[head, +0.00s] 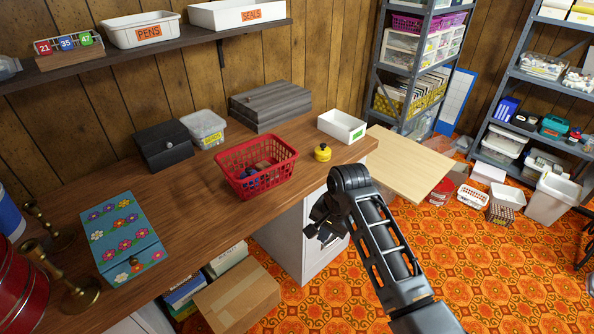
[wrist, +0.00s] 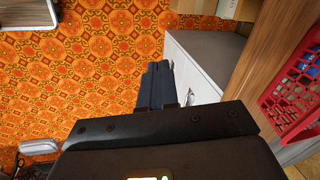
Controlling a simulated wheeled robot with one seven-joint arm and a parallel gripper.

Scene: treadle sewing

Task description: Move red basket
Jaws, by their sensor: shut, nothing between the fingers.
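The red basket (head: 262,181) stands upright on the wooden counter (head: 195,205) near its front edge. Its sides are open lattice, and small dark blue and brown items lie inside. Part of the basket also shows at the right edge of the wrist view (wrist: 290,92). My gripper (head: 318,230) hangs in front of the counter, to the right of the basket and lower in the head view, apart from it. In the wrist view my gripper's fingers (wrist: 157,85) are together with nothing between them, over the patterned floor.
A flowered box (head: 121,238) lies left. A white cabinet (head: 300,240) is below.

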